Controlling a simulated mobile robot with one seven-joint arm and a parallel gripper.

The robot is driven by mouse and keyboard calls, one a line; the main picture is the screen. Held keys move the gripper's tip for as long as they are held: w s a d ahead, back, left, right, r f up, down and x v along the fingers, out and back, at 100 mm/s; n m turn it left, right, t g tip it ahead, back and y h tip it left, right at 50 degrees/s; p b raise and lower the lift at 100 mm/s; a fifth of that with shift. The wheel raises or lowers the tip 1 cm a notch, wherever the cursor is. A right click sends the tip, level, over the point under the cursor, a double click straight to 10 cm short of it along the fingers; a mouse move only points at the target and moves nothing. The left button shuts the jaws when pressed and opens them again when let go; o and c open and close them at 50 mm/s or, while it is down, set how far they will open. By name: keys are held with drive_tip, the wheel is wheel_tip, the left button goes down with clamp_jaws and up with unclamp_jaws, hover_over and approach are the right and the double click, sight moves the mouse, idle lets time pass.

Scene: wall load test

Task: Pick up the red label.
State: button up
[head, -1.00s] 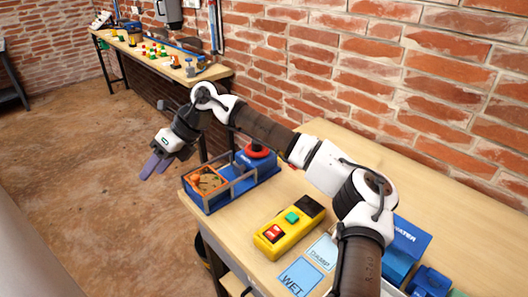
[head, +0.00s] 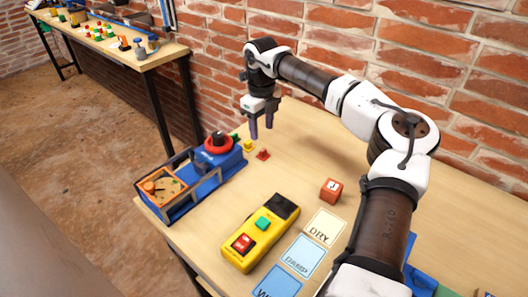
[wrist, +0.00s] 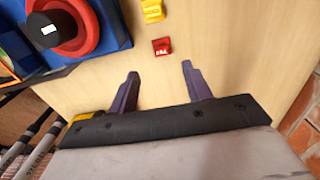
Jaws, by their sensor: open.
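The red label (head: 263,155) is a small red piece lying on the light wooden table. In the wrist view the red label (wrist: 162,46) shows faint pale lettering and lies beyond my fingertips, roughly between their lines. My gripper (head: 261,137) points down above the table near the wall, close to the label in the head view. In the wrist view my gripper (wrist: 161,68) has its two dark purple fingers spread wide with nothing between them. The label is apart from both fingers.
A yellow label (head: 248,147) lies beside the red one, with a green piece (head: 234,137) behind. A blue device with a red ring (head: 218,142) stands left. A yellow button box (head: 260,232), a red cube (head: 331,190) and cards DRY (head: 325,227) and DAMP (head: 303,256) lie nearer. The brick wall is behind.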

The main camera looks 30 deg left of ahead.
sight(263, 150)
wheel_tip(263, 150, down, 8)
drive_tip(key=shift+w+d+f+p, duration=0.1)
drive_tip(key=shift+w+f+p, duration=0.05)
drive_tip(key=shift+p, duration=1)
drive_tip(key=c, duration=1.1)
